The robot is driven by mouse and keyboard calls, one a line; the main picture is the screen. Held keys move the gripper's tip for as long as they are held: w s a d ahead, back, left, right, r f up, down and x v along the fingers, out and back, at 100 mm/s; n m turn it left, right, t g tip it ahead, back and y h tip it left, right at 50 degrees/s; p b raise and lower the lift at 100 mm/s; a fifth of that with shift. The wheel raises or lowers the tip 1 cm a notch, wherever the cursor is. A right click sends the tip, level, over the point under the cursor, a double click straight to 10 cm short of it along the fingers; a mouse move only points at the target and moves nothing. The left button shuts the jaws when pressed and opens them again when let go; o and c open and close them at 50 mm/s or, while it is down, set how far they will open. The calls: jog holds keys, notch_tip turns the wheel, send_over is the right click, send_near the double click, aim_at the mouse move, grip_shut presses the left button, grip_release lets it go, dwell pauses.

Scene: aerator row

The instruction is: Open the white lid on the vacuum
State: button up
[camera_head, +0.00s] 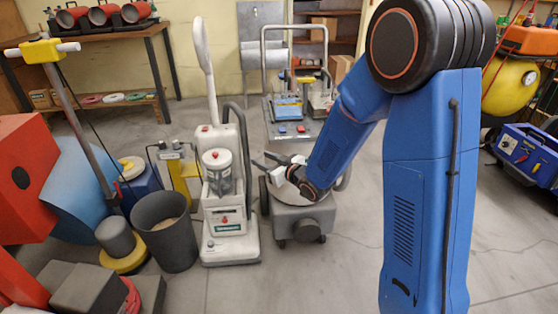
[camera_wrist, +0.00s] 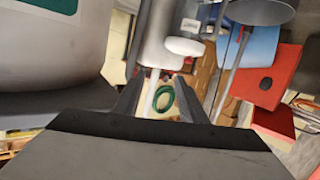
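The white upright vacuum (camera_head: 229,235) stands on the floor left of centre in the head view. A clear canister with a white lid (camera_head: 217,157) sits on its front, and the lid looks closed. My gripper (camera_head: 265,160) is just right of the vacuum at about lid height, apart from the lid in the picture. In the wrist view my gripper (camera_wrist: 160,103) has its two dark fingers spread with nothing gripped between them. A white rounded part (camera_wrist: 185,47) shows beyond the fingers; I cannot tell whether it is the lid.
A dark bin (camera_head: 166,232) stands close left of the vacuum. A grey wheeled machine (camera_head: 303,222) stands below my gripper, with a cart (camera_head: 291,132) behind. A yellow-topped pole (camera_head: 40,50) leans at left. Open floor lies in front of the vacuum.

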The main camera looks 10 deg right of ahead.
jog(key=shift+m+h, duration=0.4)
jog(key=shift+h, duration=0.4)
jog(key=shift+s+d+r, duration=0.25)
jog(key=shift+d, duration=0.35)
jog(key=shift+s+d+r, duration=0.3)
jog(key=shift+d, duration=0.3)
jog(key=shift+s+d+r, duration=0.25)
jog(key=shift+d, duration=0.35)
